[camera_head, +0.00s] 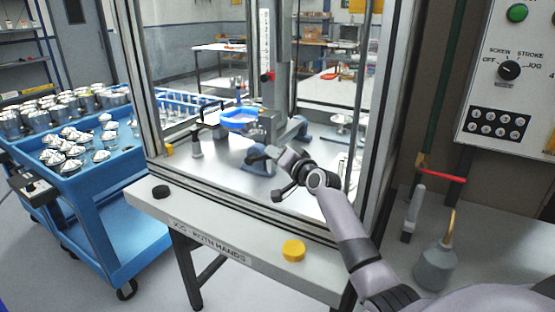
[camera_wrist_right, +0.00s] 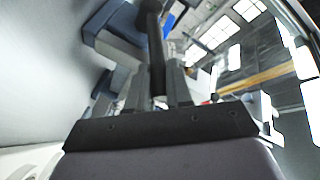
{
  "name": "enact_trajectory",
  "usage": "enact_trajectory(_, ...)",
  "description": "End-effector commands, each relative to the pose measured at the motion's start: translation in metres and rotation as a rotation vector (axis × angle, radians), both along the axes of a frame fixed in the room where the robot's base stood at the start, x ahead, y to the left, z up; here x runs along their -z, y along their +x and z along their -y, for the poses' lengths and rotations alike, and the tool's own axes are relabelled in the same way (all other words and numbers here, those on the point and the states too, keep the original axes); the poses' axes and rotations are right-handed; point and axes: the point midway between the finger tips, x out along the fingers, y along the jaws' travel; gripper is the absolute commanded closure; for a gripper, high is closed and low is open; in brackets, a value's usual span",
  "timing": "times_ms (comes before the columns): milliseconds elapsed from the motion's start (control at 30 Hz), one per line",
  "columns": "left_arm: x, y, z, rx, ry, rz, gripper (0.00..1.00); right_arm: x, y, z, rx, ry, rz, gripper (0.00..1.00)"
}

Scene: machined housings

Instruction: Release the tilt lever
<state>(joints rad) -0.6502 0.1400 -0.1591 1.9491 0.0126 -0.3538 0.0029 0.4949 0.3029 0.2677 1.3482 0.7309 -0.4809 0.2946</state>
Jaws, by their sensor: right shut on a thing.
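My right gripper (camera_head: 258,156) reaches through the open front of the machine enclosure, beside a blue-and-grey tilting fixture (camera_head: 256,169). In the right wrist view its fingers (camera_wrist_right: 158,85) are shut around a dark round bar, which looks like the tilt lever (camera_wrist_right: 156,48). The lever runs up between the fingers, close to a blue part (camera_wrist_right: 117,22) of the fixture. In the head view the gripper hides most of the lever. A bright blue ring (camera_head: 239,119) sits just behind. My left gripper is not in view.
Enclosure posts (camera_head: 378,110) stand close to my right arm. A bench front with a black button (camera_head: 161,192) and a yellow button (camera_head: 293,250) lies below. A blue cart (camera_head: 100,187) with metal parts stands left; an oil can (camera_head: 436,265) stands right.

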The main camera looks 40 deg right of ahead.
Motion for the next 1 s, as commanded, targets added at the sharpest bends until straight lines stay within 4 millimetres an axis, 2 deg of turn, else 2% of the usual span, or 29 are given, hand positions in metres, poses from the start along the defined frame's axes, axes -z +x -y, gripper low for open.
enact_trajectory(233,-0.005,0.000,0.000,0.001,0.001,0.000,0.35,-0.013,0.005,-0.003,0.003,-0.040,-0.109,1.00)
enact_trajectory(700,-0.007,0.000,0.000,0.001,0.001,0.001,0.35,-0.013,0.007,-0.003,0.007,-0.058,-0.157,1.00)
enact_trajectory(733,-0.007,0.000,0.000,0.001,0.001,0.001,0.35,-0.013,0.007,-0.003,0.007,-0.058,-0.157,0.74)
enact_trajectory(800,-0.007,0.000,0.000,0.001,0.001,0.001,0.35,-0.013,0.007,-0.003,0.007,-0.058,-0.157,0.58)
enact_trajectory(1000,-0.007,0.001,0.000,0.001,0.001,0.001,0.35,-0.013,0.007,-0.003,0.008,-0.058,-0.157,0.58)
